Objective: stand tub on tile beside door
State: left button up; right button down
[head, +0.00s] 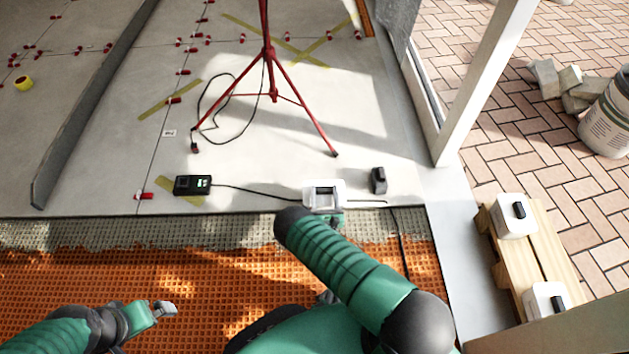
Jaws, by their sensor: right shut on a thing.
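A white tub (311,194) stands at the front edge of the grey tiles, left of the doorway. My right gripper (326,205) is shut on it, and my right forearm hides part of its near side. I cannot tell whether its base touches the tile. The grey tile (350,170) is lit by sun here. The white door frame (460,110) stands to the right. My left gripper (166,309) is low at the left over the orange mat, away from the tub. Its jaw opening is too small to judge.
A black block (378,181) stands just right of the tub; a black meter (192,185) with a cable lies left. A red tripod (268,80) stands behind. Two white tubs (514,222) (545,300) sit on a wooden pallet (540,255) outside. Orange matting (200,270) lies in front.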

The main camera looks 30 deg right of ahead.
jog(key=w+d+f+b, duration=0.2)
jog(key=w+b, duration=0.3)
jog(key=w+d+f+b, duration=0.2)
jog(key=w+b, duration=0.3)
jog(key=shift+w+d+f, duration=0.25)
jog(key=shift+w, duration=0.15)
jog(key=c, duration=0.5)
grip_release()
jog(key=shift+f, duration=0.1)
